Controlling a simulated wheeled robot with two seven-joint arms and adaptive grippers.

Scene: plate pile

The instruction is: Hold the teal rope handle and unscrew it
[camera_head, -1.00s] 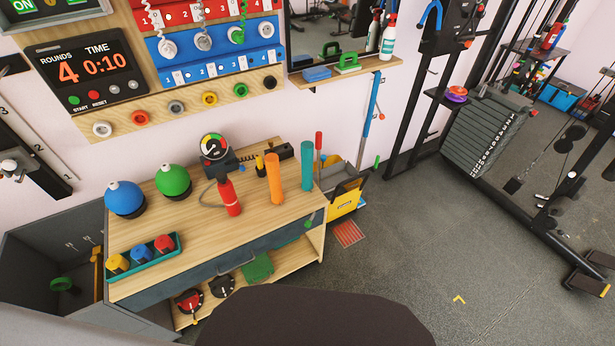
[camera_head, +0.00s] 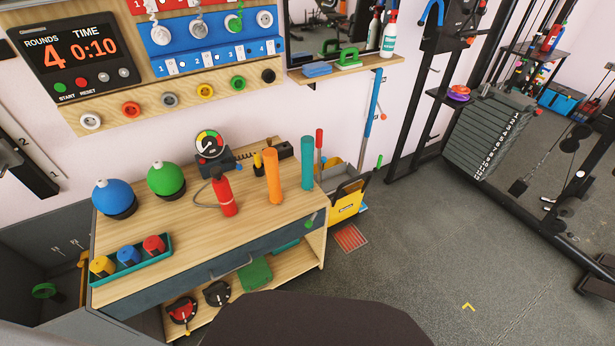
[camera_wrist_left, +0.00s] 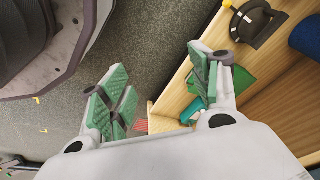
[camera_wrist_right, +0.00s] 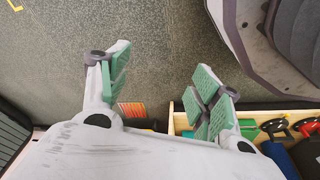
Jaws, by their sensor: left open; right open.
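The teal handle (camera_head: 307,163) is an upright cylinder at the right end of the wooden workbench top (camera_head: 200,235). An orange upright cylinder (camera_head: 272,175) stands just left of it. Neither gripper shows in the head view. In the left wrist view my left gripper (camera_wrist_left: 160,95) is open and empty, with the floor and the bench's lower shelf beyond it. In the right wrist view my right gripper (camera_wrist_right: 163,85) is open and empty above the floor. Both are apart from the teal handle, which I cannot make out in either wrist view.
A red cylinder (camera_head: 224,195), a gauge (camera_head: 209,145) and blue (camera_head: 115,197) and green (camera_head: 166,180) balls share the bench top. A teal tray (camera_head: 132,262) holds coloured knobs. A yellow bin (camera_head: 346,205) stands right of the bench. Open floor (camera_head: 430,240) lies further right.

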